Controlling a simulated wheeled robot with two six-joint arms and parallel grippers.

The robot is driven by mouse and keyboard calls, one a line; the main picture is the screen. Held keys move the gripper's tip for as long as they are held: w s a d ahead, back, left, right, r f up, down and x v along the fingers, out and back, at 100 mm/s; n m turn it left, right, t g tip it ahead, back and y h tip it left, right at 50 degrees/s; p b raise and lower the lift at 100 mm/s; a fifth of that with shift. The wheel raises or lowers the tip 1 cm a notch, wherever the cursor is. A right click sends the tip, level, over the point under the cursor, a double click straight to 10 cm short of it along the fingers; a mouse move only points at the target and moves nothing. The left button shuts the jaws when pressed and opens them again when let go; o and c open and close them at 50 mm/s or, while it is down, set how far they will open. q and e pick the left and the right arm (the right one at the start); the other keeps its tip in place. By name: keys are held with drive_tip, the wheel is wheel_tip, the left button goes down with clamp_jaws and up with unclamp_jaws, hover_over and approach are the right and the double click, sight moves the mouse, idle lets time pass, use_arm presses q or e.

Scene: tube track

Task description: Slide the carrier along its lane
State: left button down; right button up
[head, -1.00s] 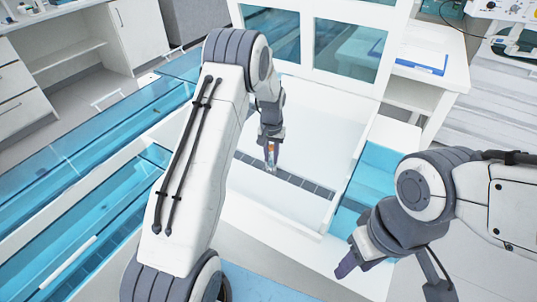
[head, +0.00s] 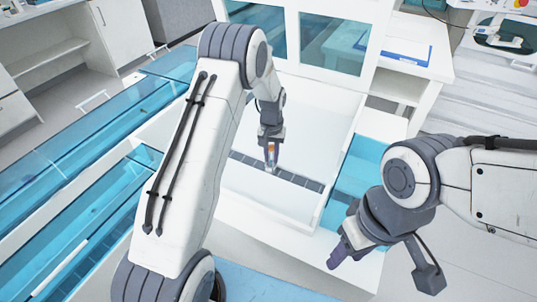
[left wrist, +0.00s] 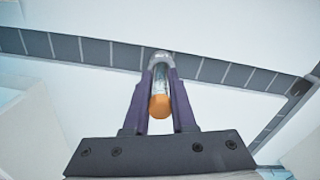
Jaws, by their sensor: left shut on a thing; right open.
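The carrier (left wrist: 160,57) shows in the left wrist view as a small grey piece at the dark segmented lane (left wrist: 90,49). It holds a clear tube with an orange cap (left wrist: 159,106). My left gripper (head: 271,165) is shut on the tube, with one finger on each side of it, and reaches down to the lane (head: 300,180) in the head view. The carrier itself is mostly hidden there. My right gripper (head: 340,255) is apart from the lane at the lower right, open and seemingly empty.
The lane runs across a white recessed bay with raised walls. A blue-covered section (head: 352,180) lies to its right and long blue glass-covered channels (head: 80,150) to its left. A white side table (head: 408,60) stands behind.

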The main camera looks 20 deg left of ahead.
use_arm(q)
drive_tip(key=shift+s+d, duration=0.15)
drive_tip(key=shift+d, duration=0.8)
drive_tip(key=c, duration=0.7)
unclamp_jaws()
drive_tip(key=shift+o, duration=0.2)
